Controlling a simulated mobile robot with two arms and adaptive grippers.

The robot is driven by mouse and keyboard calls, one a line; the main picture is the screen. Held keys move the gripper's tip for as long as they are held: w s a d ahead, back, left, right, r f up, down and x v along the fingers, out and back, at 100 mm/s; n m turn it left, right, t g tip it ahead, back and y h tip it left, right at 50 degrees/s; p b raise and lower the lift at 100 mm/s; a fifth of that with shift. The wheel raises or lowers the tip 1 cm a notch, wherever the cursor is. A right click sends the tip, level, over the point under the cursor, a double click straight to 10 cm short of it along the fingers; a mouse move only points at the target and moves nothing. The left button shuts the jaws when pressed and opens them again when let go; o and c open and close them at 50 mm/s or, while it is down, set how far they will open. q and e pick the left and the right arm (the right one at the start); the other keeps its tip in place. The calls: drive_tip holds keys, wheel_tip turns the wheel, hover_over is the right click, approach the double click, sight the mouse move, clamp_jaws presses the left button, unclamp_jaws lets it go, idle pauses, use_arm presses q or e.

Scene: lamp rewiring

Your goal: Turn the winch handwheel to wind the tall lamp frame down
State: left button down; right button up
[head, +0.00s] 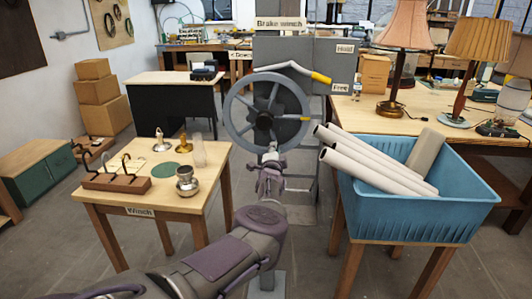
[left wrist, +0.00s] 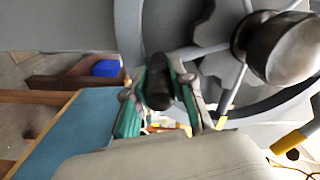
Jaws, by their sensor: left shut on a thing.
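The winch handwheel (head: 231,112) is a grey spoked ring with a dark hub, upright on the front of the grey brake winch housing (head: 283,48). My left gripper (head: 270,150) is at the lower part of the wheel. In the left wrist view my left gripper (left wrist: 160,95) has its teal-padded fingers shut on the dark handle grip (left wrist: 157,72) of the wheel. The wheel rim (left wrist: 130,30) and the shiny hub (left wrist: 288,48) show behind it. I cannot pick out the tall lamp frame. My right gripper is out of view.
A small wooden table (head: 150,209) with hooks and lamp parts stands left. A blue tub (head: 400,219) of pale tubes stands right. A bench (head: 440,125) with lamps is behind it.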

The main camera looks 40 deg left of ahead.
sight(289, 137)
use_arm(q)
drive_tip(key=w+d+r+n, duration=0.1)
drive_tip(key=n, duration=0.1)
drive_tip(key=w+d+r+n, duration=0.1)
drive_tip(key=d, duration=0.1)
drive_tip(key=shift+r+n, duration=0.15)
drive_tip(key=shift+n, duration=0.25)
drive_tip(key=shift+w+d+r+n, duration=0.1)
drive_tip(key=shift+d+r+n, duration=0.1)
drive_tip(key=shift+d+n, duration=0.1)
drive_tip(key=shift+w+d+r, duration=0.25)
drive_tip(key=shift+d+r, duration=0.05)
drive_tip(key=shift+r, duration=0.25)
drive_tip(key=c, duration=1.2)
unclamp_jaws()
drive_tip(key=shift+o, duration=1.1)
drive_tip(key=shift+w+f, duration=0.1)
drive_tip(key=shift+f, duration=0.05)
